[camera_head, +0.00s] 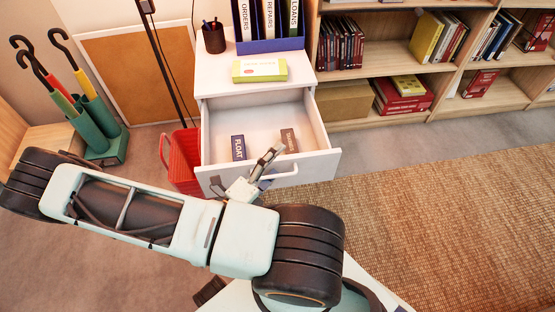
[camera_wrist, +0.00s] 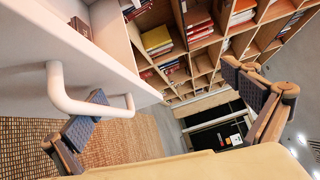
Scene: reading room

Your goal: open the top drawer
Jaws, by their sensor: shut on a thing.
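The top drawer (camera_head: 318,158) of the white cabinet is pulled well out, and its inside shows from above. A dark blue box marked FLOAT (camera_head: 238,148) and a brown box (camera_head: 289,140) lie in it. My gripper (camera_head: 264,163) is at the drawer's front, shut on the white bar handle (camera_head: 284,176). In the wrist view the handle (camera_wrist: 90,108) stands out from the white drawer front (camera_wrist: 60,45), with one finger of my gripper (camera_wrist: 172,108) beside and partly behind it. My arm hides the lower cabinet front.
On the cabinet top (camera_head: 213,78) are a yellow-green box (camera_head: 259,70), a pen cup (camera_head: 214,38) and a blue binder holder (camera_head: 270,44). A red basket (camera_head: 182,160) stands close left of the drawer. Bookshelves (camera_head: 395,60) line the back right. The rug (camera_head: 450,200) at right is clear.

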